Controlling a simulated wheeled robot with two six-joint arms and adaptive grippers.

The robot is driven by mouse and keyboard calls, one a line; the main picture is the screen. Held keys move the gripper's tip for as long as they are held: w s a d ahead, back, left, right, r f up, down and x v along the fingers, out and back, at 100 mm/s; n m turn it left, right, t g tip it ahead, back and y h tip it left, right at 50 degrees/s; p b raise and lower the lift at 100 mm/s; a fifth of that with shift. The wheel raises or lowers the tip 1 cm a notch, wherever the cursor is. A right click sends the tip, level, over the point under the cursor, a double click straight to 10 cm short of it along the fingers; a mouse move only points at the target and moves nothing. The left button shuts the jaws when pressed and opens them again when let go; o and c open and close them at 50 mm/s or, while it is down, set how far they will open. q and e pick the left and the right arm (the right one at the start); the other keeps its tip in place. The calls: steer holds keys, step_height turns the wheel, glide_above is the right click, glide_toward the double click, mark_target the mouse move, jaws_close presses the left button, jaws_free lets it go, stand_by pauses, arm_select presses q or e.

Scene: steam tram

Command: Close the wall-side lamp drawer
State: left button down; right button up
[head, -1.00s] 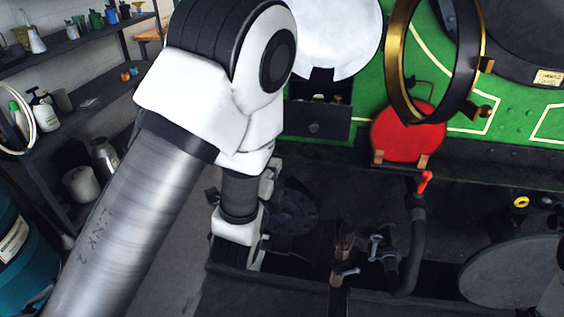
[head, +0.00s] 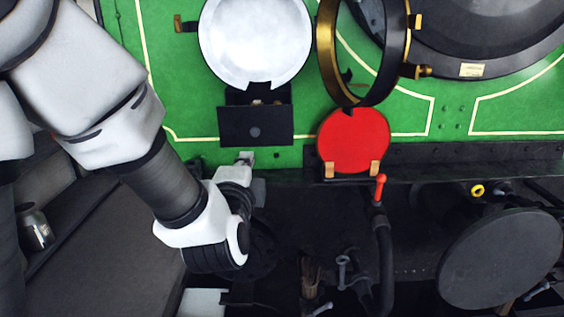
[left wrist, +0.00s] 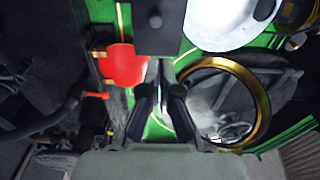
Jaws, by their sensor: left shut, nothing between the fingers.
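The lamp drawer (head: 255,126) is a black box with a round knob, under a white disc on the green tram front. It stands open: its inside, with small things in it, shows above the front panel. My left gripper (head: 246,157) is just below the drawer front, shut and empty, and appears apart from it. In the left wrist view the drawer front (left wrist: 159,30) is at the top, beyond the closed fingertips (left wrist: 161,66). My right gripper is not in view.
The white disc (head: 255,42) hangs open above the drawer. A brass-rimmed ring (head: 326,50) stands out at right, above a red disc (head: 353,140). A red-handled lever (head: 380,188) and dark pipes are lower right. A large dark round plate (head: 500,260) is at far right.

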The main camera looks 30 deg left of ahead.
arm_select(q)
steer(key=s+p, duration=0.1)
steer(key=p, duration=0.8)
glide_toward(256, 133)
steer(key=p+x, duration=0.2)
steer(key=x, duration=0.4)
steer(key=shift+r, duration=0.15)
steer(key=shift+w+a, duration=0.2)
steer(key=shift+w, duration=0.35)
steer(key=shift+p, duration=0.3)
